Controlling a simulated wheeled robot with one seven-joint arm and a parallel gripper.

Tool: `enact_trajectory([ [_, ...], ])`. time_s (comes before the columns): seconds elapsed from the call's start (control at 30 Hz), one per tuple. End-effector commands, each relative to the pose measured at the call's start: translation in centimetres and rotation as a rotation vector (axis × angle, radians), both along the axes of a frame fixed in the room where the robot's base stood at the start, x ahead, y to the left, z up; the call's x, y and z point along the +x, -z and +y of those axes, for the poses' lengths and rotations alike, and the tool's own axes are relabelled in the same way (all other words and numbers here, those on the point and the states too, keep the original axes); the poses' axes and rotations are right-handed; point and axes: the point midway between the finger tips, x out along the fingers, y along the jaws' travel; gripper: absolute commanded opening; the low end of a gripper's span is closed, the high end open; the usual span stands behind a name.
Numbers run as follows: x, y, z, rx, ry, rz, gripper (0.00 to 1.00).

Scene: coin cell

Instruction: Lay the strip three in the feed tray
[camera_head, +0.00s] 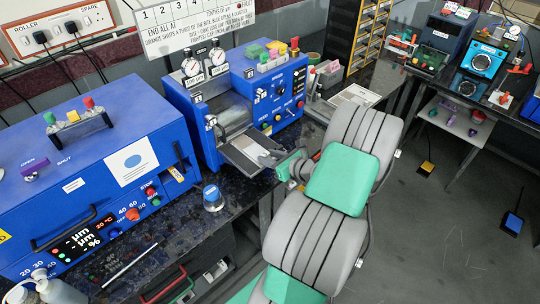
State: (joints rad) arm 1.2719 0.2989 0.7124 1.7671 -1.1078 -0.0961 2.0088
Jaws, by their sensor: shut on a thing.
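I cannot tell whether the strip touches the tray.
A large blue oven-like box (90,160) fills the left of the dark bench. A white sheet (354,95) lies right of the machine. Another bench with devices (482,62) stands at right. Floor between is mostly open.

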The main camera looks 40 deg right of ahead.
Motion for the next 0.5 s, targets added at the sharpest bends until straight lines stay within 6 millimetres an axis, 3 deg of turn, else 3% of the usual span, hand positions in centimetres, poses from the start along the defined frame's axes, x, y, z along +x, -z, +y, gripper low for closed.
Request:
enact_trajectory([
  [0.1, -0.04, 0.04, 0.01, 0.001, 0.0, 0.001, 0.0],
  [0.13, -0.04, 0.04, 0.01, 0.001, 0.0, 0.001, 0.34],
  [0.37, -0.05, 0.01, 0.0, 0.001, 0.0, 0.001, 0.53],
  [0.5, -0.05, 0.0, 0.0, 0.001, 0.0, 0.001, 0.53],
])
